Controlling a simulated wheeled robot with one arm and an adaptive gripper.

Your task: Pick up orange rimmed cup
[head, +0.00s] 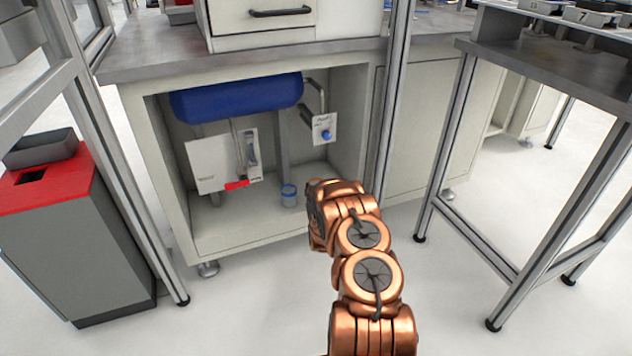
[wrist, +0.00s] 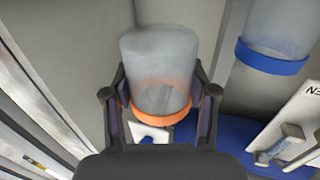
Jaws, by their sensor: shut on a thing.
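The orange rimmed cup (wrist: 158,62) is a clear, frosted cup with an orange band at the end nearer my palm. In the wrist view it sits between the two fingers of my gripper (wrist: 161,85), which are shut on its sides near the orange band. In the head view my arm reaches to the open cabinet; the fingers and the orange rimmed cup are hidden there behind the copper arm links.
A similar cup with a blue band (head: 289,195) stands on the cabinet floor; it also shows in the wrist view (wrist: 280,35). A blue tank (head: 236,98) hangs above a white panel (head: 222,160). Metal posts (head: 391,110) flank the opening. A grey red-topped bin (head: 75,245) stands left.

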